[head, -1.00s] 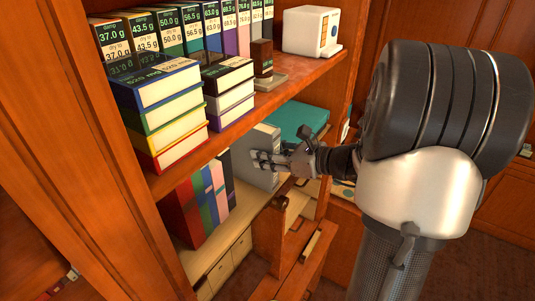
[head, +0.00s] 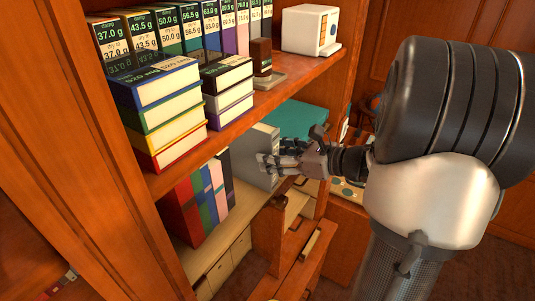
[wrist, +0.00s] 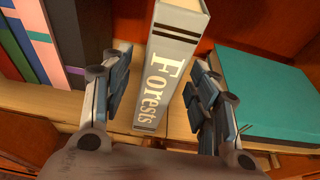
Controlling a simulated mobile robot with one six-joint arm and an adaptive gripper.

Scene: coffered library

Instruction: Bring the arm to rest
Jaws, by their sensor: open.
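My gripper (head: 268,164) is at the lower shelf in the head view, reaching in from the right. In the wrist view my gripper (wrist: 158,85) is open, with one finger on each side of the grey book titled "Forests" (wrist: 168,75). The book stands upright, spine toward me, and there is a gap between it and each finger. In the head view the grey book (head: 259,143) shows just behind the fingertips. Nothing is held.
A teal box or book (wrist: 265,95) lies right of the grey book. Several upright books (head: 200,200) stand to its left. The upper shelf (head: 240,118) with stacked books (head: 160,115) and a white device (head: 310,30) overhangs. An open drawer (head: 305,250) juts out below.

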